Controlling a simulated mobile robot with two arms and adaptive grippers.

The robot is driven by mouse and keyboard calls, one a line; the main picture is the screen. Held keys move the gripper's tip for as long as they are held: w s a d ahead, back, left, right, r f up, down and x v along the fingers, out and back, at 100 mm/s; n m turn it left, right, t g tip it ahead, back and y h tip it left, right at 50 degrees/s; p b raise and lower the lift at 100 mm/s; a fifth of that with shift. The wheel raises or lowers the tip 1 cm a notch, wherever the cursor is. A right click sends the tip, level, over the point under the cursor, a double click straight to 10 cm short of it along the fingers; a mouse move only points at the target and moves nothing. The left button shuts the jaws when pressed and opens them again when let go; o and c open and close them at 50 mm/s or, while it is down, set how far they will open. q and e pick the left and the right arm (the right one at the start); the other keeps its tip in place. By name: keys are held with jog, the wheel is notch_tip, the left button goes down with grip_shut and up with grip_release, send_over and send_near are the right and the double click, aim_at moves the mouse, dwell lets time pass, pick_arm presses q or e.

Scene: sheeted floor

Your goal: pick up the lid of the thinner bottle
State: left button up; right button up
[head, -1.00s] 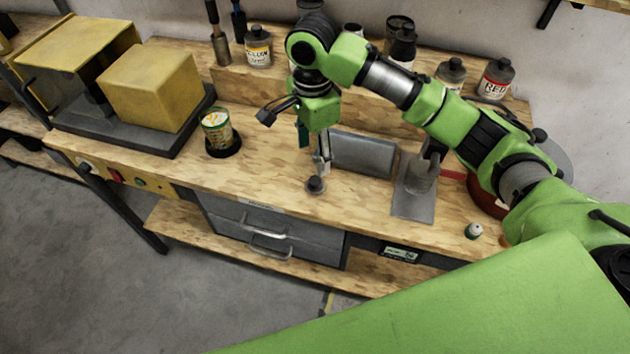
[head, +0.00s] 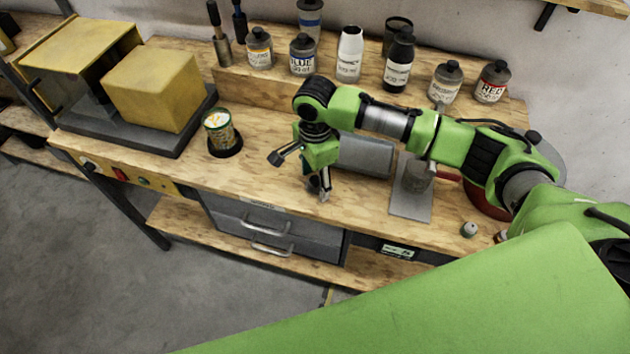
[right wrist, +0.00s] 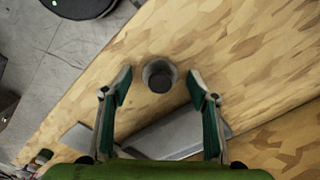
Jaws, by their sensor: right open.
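A small dark round cap, likely the lid (head: 313,184), sits on the workbench near its front edge. In the right wrist view, the lid (right wrist: 159,76) lies between my fingertips and touches neither. My right gripper (head: 318,190) points down over it, open and empty; both fingers also show in the right wrist view (right wrist: 158,82). In the head view the gripper partly hides the lid. Several bottles stand on the raised back shelf. A pale bottle (head: 349,55) there shows no dark cap; I cannot read its label clearly. My left gripper is not in view.
A grey block (head: 366,155) lies just behind the gripper, with a grey metal plate stand (head: 408,200) to its right. A can (head: 218,128) in a dark holder stands to the left. A small round item (head: 469,229) sits at the front right.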

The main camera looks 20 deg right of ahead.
jog(key=c, duration=0.9)
jog(key=shift+r, duration=0.15)
